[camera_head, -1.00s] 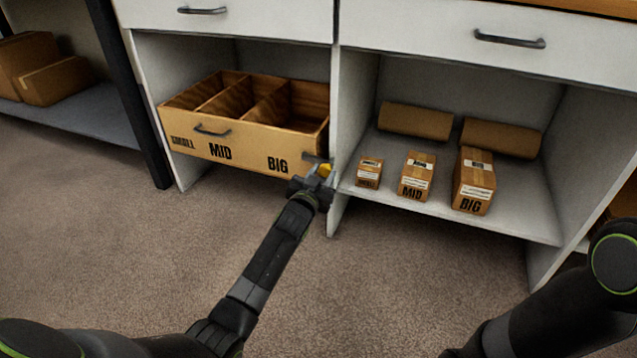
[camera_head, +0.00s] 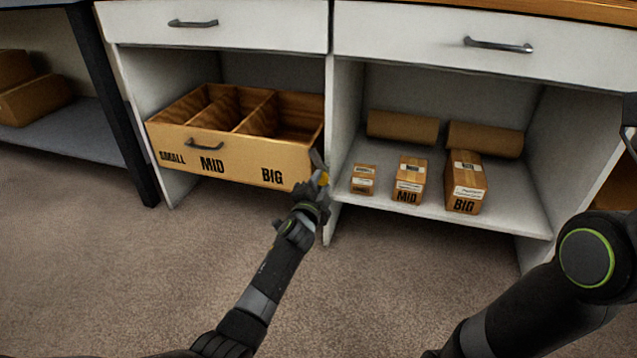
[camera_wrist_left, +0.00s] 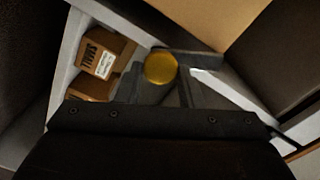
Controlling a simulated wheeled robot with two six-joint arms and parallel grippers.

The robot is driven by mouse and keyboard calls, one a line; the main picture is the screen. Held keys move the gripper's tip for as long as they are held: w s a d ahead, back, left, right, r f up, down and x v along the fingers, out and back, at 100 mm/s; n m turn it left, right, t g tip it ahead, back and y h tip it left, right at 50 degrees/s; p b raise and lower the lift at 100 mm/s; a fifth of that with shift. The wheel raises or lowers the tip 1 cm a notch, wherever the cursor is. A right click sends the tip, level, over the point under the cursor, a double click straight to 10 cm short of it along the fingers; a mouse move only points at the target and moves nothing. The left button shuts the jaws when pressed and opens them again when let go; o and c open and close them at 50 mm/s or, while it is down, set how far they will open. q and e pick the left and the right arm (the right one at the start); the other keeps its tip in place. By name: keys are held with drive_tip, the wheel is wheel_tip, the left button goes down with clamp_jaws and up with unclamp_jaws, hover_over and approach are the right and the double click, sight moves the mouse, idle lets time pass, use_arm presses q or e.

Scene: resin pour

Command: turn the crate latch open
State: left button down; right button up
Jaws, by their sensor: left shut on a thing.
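The wooden crate (camera_head: 236,160) sits in the left bay, marked SMALL, MID and BIG on its front, with a dark handle. The latch (camera_head: 317,159) is a grey bar with a yellow knob (camera_head: 323,179) at the crate's front right end. The bar slants up and to the left of the knob in the head view. My left gripper (camera_head: 317,187) is shut on the latch at its knob. In the left wrist view the yellow knob (camera_wrist_left: 160,68) shows between the fingers, with the grey bar (camera_wrist_left: 205,60) beside it. My right gripper is not in view; part of that arm shows at right.
The right bay's shelf (camera_head: 450,214) holds a small box (camera_head: 363,180), a MID box (camera_head: 409,180) and a BIG box (camera_head: 466,183), with two brown rolls (camera_head: 403,126) behind them. A white divider (camera_head: 338,130) stands just right of the latch. The carpet in front is clear.

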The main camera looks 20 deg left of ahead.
use_arm(q)
drive_tip(key=m, duration=0.2)
drive_tip(key=shift+f+m, duration=0.1)
drive_tip(key=shift+m, duration=0.2)
drive_tip(key=shift+f+m+p, duration=0.1)
drive_tip(key=shift+m+p, duration=0.25)
drive_tip(key=shift+m, duration=1.05)
drive_tip(key=c, duration=1)
unclamp_jaws()
drive_tip(key=shift+s, duration=0.1)
